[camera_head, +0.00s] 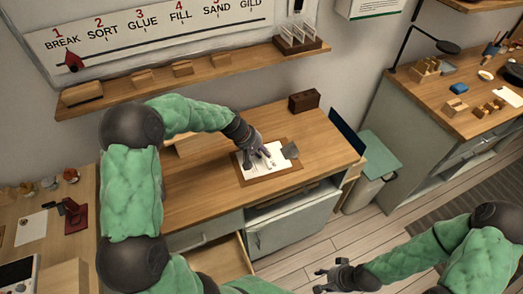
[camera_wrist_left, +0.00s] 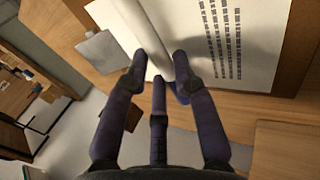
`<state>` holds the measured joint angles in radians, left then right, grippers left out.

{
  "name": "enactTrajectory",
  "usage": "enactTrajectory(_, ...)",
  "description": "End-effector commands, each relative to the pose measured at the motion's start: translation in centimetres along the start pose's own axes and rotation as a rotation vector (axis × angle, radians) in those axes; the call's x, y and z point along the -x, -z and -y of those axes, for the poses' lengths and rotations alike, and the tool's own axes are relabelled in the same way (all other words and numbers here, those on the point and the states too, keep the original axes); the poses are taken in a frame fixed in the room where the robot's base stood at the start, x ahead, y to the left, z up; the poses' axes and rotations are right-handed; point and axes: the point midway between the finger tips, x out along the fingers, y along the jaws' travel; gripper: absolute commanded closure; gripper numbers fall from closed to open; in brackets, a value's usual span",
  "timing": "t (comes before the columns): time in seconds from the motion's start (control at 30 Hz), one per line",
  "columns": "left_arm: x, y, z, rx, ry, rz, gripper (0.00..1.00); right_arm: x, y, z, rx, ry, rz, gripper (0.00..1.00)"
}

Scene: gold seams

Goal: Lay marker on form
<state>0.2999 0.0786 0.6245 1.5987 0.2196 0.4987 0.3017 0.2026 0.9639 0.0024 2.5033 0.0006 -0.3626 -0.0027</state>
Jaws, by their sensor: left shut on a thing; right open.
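The form (camera_head: 250,168) is a white printed sheet on a brown clipboard (camera_head: 266,176) on the wooden counter. It also shows in the left wrist view (camera_wrist_left: 262,45), with lines of print. My left gripper (camera_head: 267,158) is over the form, fingers pointing down. In the left wrist view my left gripper (camera_wrist_left: 160,78) is shut on the marker (camera_wrist_left: 152,28), a white cylinder with a blue end. The marker is over the sheet; I cannot tell whether it touches it. In the head view the hand mostly hides the marker. My right gripper (camera_head: 335,277) is open and empty, above the floor.
A grey flat piece (camera_head: 291,150) is at the clipboard's right edge. A dark brown block (camera_head: 304,100) stands at the counter's back. A drawer (camera_head: 222,260) stands open below the front. The counter (camera_head: 325,145) is clear right of the clipboard.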

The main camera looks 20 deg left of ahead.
Motion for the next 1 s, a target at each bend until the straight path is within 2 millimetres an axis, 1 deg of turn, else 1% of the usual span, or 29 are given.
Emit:
enactTrajectory(0.03,-0.46,0.01,0.26,0.001,0.0,0.0,0.89,-0.39,0.02,-0.14,0.0,0.0,0.0,0.57)
enactTrajectory(0.13,-0.81,0.0,0.45,0.001,0.0,0.0,0.89,-0.64,0.03,-0.23,0.0,0.0,0.0,0.57)
enactTrajectory(0.47,-1.05,-0.06,0.61,0.001,0.001,0.002,0.89,-0.7,0.03,-0.25,0.0,0.0,0.0,0.57)
enactTrajectory(0.5,-1.06,-0.07,0.63,0.001,0.002,0.002,0.71,-0.7,0.03,-0.25,0.0,0.0,0.0,0.57)
enactTrajectory(0.6,-1.1,-0.1,0.66,0.001,0.002,0.003,0.46,-0.7,0.03,-0.25,0.0,0.0,0.0,0.57)
enactTrajectory(1.0,-1.03,-0.08,0.61,0.001,0.002,0.003,0.46,-0.7,0.04,-0.25,0.0,0.0,0.0,0.57)
